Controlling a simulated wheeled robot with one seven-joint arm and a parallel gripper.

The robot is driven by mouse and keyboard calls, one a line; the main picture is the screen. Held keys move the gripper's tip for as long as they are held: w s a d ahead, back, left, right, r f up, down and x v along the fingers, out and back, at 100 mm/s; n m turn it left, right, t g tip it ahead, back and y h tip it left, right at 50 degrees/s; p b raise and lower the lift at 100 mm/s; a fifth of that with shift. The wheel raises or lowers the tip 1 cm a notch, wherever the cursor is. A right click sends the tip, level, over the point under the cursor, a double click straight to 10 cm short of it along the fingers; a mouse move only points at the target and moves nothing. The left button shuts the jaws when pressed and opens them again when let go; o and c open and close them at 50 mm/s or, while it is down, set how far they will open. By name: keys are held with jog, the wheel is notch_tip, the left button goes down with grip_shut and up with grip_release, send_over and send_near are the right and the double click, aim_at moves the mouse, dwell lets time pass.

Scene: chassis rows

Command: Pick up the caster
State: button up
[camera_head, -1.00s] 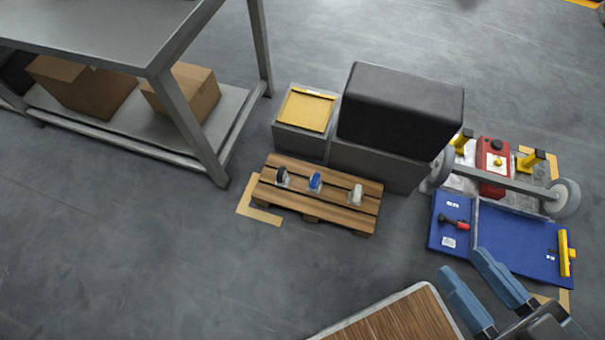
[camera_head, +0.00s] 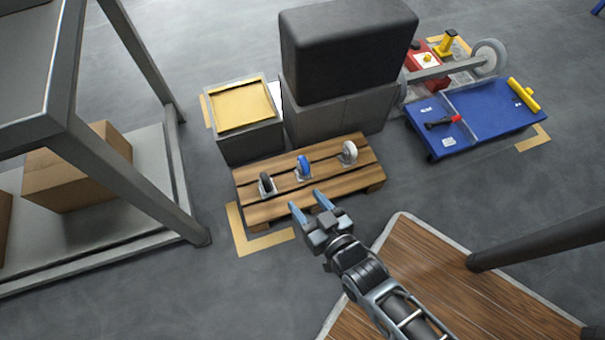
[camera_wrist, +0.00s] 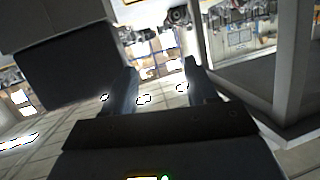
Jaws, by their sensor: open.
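Three casters stand in a row on a wooden pallet (camera_head: 252,214) in the head view. One has a black wheel (camera_head: 266,184), the middle one has a blue wheel (camera_head: 304,168), and the right one has a pale grey wheel (camera_head: 349,152). My gripper (camera_head: 307,207) is open and empty, in front of the pallet in the picture, just below the blue-wheeled caster. Its exact height above the pallet is hard to tell. In the wrist view the two fingers (camera_wrist: 160,82) are apart with nothing between them, and no caster can be made out there.
A grey box with a yellow top (camera_head: 245,113) and a black block on a grey cabinet (camera_head: 345,50) stand behind the pallet. A metal shelf (camera_head: 182,215) is at left. A blue panel (camera_head: 475,125) lies at right. A wood-topped surface (camera_head: 440,290) is in front.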

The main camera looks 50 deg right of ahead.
jog(key=w+d+f+h+b, duration=0.1)
jog(key=w+d+f+b, duration=0.15)
jog(key=f, duration=0.35)
jog(key=w+d+f+b, duration=0.2)
jog(key=w+d+f, duration=0.15)
jog(key=f, duration=0.25)
jog(key=m+g+h+b, duration=0.1)
jog(key=b, duration=0.5)
send_near(304, 162)
jog(key=x, duration=0.5)
jog(key=shift+s+f, duration=0.15)
jog(key=b+x, duration=0.3)
jog(key=x, duration=0.2)
jog(key=shift+w+d+b, duration=0.2)
jog(key=shift+w+b, duration=0.2)
jog(key=shift+b, duration=0.1)
grip_shut()
